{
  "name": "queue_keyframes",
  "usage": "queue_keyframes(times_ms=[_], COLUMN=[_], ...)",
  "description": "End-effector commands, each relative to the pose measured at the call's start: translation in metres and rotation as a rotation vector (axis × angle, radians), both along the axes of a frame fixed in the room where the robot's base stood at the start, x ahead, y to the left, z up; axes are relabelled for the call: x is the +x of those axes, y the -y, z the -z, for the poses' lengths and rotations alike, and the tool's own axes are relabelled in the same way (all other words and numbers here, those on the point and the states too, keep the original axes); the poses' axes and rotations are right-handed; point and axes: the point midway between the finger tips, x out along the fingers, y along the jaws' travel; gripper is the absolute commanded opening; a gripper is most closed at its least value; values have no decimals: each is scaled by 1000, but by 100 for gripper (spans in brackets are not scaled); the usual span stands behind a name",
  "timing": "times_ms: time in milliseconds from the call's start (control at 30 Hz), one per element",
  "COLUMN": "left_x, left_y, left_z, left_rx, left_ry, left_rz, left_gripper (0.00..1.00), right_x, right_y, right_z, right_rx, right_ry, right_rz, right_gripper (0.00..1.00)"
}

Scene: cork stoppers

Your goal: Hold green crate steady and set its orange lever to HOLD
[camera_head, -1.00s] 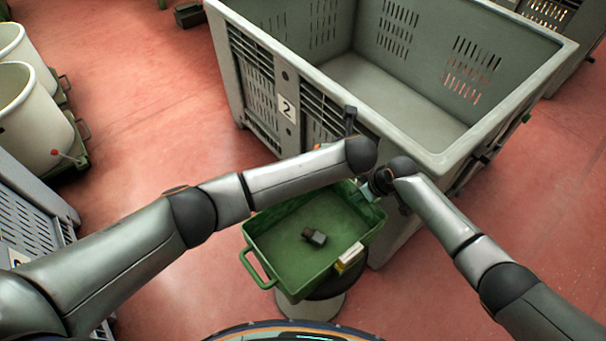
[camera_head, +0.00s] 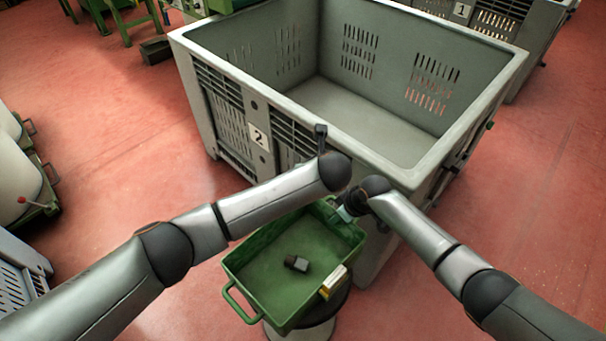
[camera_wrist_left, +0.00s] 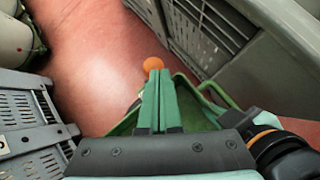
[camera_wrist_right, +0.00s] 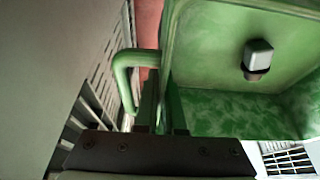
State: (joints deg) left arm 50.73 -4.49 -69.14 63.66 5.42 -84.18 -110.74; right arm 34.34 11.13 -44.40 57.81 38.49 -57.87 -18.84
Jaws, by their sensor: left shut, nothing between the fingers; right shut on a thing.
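My left forearm hides that gripper and the knob in the head view.
A large grey bin (camera_head: 258,138) marked 2 stands close behind the crate. A yellow-and-white piece (camera_head: 333,282) sits on the crate's right rim. White tubs (camera_head: 18,185) and another grey bin (camera_head: 20,280) are at the left. Red floor (camera_head: 530,200) is open at the right.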

Motion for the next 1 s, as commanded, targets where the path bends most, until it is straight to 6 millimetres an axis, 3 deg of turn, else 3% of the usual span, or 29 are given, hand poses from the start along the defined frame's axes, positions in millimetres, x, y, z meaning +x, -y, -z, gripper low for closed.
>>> queue_keyframes(times_ms=[233,433,700,1000], left_x=[-10,-39,-58,-69], left_y=[4,12,44,58], left_z=[-3,-15,-68,-94], left_rx=[-1,-2,-3,0], left_ry=[0,0,2,1], left_rz=[3,4,3,-1], left_gripper=[0,0,0,0], right_x=[0,0,0,0], right_y=[2,2,2,2], right_z=[0,0,0,0], right_rx=[-3,-4,-4,-4], right_ry=[-1,0,0,0], right_rz=[2,2,2,2], right_gripper=[0,0,0,0])
